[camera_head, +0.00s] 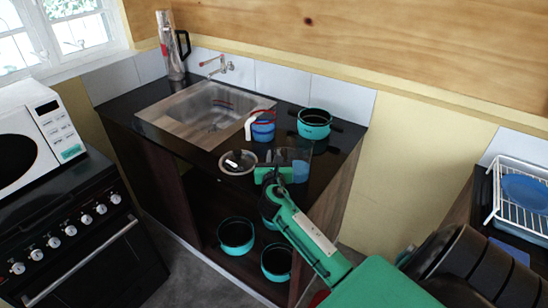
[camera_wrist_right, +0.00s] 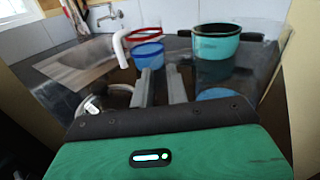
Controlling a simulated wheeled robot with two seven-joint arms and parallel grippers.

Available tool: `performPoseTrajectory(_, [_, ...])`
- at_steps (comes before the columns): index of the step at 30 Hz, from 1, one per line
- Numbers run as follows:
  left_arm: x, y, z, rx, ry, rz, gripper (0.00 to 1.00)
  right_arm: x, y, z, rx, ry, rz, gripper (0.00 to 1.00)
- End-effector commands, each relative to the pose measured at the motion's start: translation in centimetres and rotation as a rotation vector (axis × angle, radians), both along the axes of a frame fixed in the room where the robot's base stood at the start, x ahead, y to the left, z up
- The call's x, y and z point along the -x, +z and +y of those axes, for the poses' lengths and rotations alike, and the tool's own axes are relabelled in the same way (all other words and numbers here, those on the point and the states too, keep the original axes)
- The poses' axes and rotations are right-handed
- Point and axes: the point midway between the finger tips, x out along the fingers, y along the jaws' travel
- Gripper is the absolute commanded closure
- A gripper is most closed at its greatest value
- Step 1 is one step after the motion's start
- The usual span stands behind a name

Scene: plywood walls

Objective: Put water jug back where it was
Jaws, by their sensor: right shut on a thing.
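My right gripper (camera_head: 271,174) is at the front edge of the black counter, with its arm coming in from the lower right. It is shut on a clear, bluish jug (camera_head: 292,156), the water jug as far as I can tell. In the wrist view, the fingers of the right gripper (camera_wrist_right: 163,88) stand close together. The jug's see-through wall is hard to make out there, and a blue round patch (camera_wrist_right: 216,94) shows to the right of the fingers. Whether the jug touches the counter is unclear. My left gripper is not in view.
The sink (camera_head: 206,112) is left, with a tall silvery vessel (camera_head: 172,55) behind. Teal pots (camera_head: 236,235) sit below.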

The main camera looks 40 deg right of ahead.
Motion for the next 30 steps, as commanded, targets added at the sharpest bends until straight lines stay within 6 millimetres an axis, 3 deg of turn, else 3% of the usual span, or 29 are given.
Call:
performPoseTrajectory(11, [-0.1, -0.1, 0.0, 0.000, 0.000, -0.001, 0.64, 0.0, -0.3, 0.0, 0.001, 0.000, -0.002, 1.00])
performPoseTrajectory(12, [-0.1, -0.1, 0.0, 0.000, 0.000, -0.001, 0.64, 0.0, -0.3, 0.0, 0.000, 0.000, -0.001, 0.77])
performPoseTrajectory(15, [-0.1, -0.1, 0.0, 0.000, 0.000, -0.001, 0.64, 0.0, -0.3, 0.0, 0.000, 0.000, -0.001, 0.63])
performPoseTrajectory(25, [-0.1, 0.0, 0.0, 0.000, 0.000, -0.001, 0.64, 0.1, 0.1, 0.0, 0.001, 0.000, -0.001, 0.63])
performPoseTrajectory(30, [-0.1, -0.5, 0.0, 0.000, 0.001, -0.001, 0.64, 1.9, -0.2, 1.6, 0.000, 0.002, -0.001, 0.63])
